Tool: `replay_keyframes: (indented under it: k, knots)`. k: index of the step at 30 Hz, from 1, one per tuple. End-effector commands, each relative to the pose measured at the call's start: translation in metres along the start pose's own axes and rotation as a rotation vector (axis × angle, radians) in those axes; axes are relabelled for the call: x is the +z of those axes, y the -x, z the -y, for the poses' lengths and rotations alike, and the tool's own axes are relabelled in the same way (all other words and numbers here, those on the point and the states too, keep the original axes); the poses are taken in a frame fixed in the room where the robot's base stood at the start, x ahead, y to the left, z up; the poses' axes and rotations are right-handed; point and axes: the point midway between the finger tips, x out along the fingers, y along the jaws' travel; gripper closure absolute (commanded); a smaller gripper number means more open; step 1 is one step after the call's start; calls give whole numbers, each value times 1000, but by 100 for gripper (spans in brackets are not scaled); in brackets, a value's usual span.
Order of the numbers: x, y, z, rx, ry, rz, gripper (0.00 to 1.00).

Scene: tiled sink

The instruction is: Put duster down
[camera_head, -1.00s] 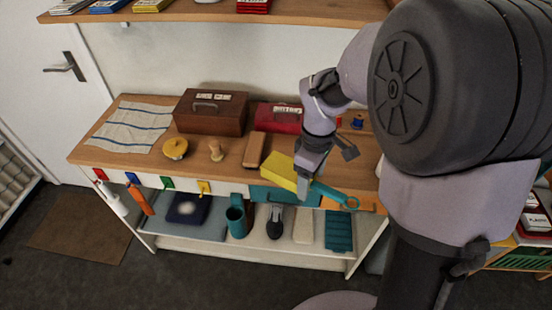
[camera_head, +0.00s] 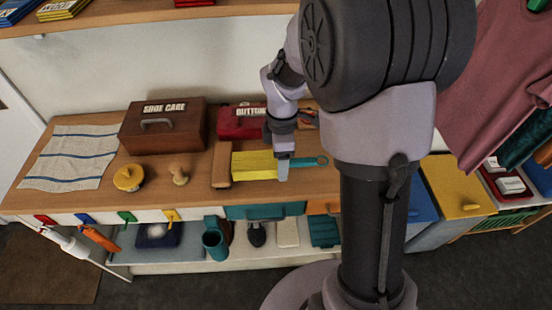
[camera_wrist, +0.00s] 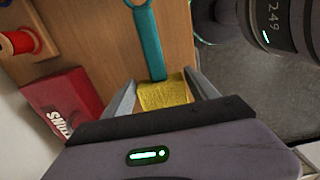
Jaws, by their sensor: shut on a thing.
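The duster has a yellow head (camera_head: 255,165) and a teal handle (camera_head: 308,162) with a ring at its end. In the head view it lies level over the wooden worktop (camera_head: 205,196), with its handle pointing right. My gripper (camera_head: 283,172) comes down from above and is shut on the duster near where head meets handle. In the wrist view the yellow head (camera_wrist: 165,94) sits between my two fingers, and the teal handle (camera_wrist: 149,40) runs away from them. I cannot tell whether the duster touches the worktop.
A brown brush-like block (camera_head: 221,164) is close left of the duster head. A red buttons box (camera_head: 238,122) and a brown shoe care box (camera_head: 163,126) stand behind. A yellow round tin (camera_head: 128,177), a wooden knob (camera_head: 179,173) and a striped cloth (camera_head: 72,156) lie further left.

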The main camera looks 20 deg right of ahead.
Motion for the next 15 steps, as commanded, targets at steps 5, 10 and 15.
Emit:
replay_keyframes:
  k: [5,10,15]
  knots:
    - [-2,-3,-19,1,0,0,65]
    - [-2,-32,-20,-2,0,0,65]
    - [-2,-37,-20,0,0,0,65]
